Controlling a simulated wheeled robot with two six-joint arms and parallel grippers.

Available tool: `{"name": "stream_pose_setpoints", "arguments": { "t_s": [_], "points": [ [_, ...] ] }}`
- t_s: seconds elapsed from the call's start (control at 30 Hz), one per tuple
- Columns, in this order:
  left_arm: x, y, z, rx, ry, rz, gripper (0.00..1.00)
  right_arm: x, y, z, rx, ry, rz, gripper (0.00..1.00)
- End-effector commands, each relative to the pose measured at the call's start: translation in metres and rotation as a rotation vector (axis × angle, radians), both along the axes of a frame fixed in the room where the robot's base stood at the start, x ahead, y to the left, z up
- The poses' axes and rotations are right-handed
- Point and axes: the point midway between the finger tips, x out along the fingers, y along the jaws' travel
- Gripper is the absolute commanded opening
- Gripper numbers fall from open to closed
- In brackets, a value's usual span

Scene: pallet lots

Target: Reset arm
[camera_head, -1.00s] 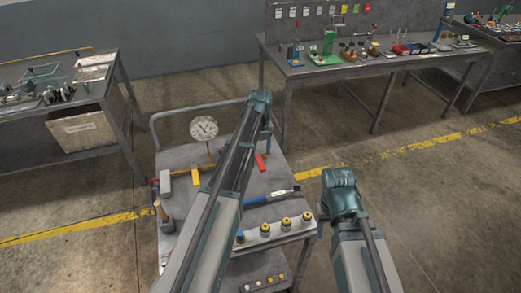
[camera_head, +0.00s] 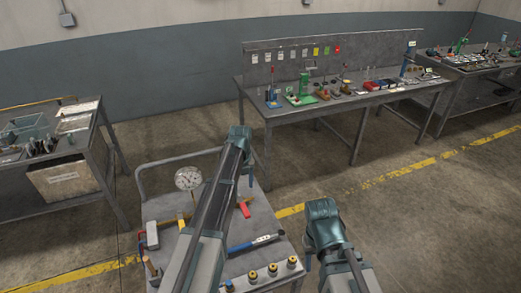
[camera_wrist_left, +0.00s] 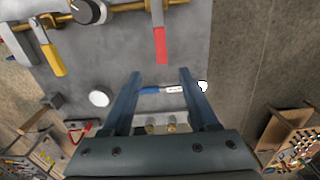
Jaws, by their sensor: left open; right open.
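My left gripper (camera_wrist_left: 161,73) is open and empty in the left wrist view, over the grey cart top (camera_wrist_left: 105,55). A blue-handled tool (camera_wrist_left: 150,90) shows between its fingers, lying on the cart below; I see no contact. A red-handled tool (camera_wrist_left: 161,45) lies just beyond the fingertips. My right arm (camera_head: 325,225) stands bent at the cart's right side. Its gripper is out of sight.
A workbench (camera_head: 320,110) stands behind, another table (camera_head: 100,135) at left. Floor at right is clear.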

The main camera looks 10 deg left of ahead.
Motion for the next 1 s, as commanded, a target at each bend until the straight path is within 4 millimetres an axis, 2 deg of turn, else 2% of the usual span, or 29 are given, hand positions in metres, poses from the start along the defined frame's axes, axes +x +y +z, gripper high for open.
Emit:
{"name": "stream_pose_setpoints", "arguments": {
  "t_s": [0.13, 0.27, 0.6, 0.8, 1.0],
  "points": [
    [-0.005, -0.005, -0.001, 0.001, 0.001, 0.028, 0.6, 0.0, 0.0, -0.001, 0.0, 0.0, 0.0, 0.5],
    [-0.025, -0.026, -0.003, 0.008, 0.005, 0.182, 0.6, 0.0, 0.0, -0.003, 0.0, 0.0, 0.0, 0.5],
    [-0.112, -0.1, -0.011, 0.048, -0.001, 0.916, 0.6, 0.0, 0.0, -0.012, 0.0, 0.0, -0.001, 0.5],
    [-0.166, -0.132, -0.016, 0.072, -0.023, 1.36, 0.6, 0.0, 0.0, -0.017, 0.0, 0.0, -0.001, 0.5],
    [-0.217, -0.155, -0.02, 0.085, -0.06, 1.787, 0.6, 0.0, 0.0, -0.021, 0.0, 0.0, -0.001, 0.5]
  ]
}}
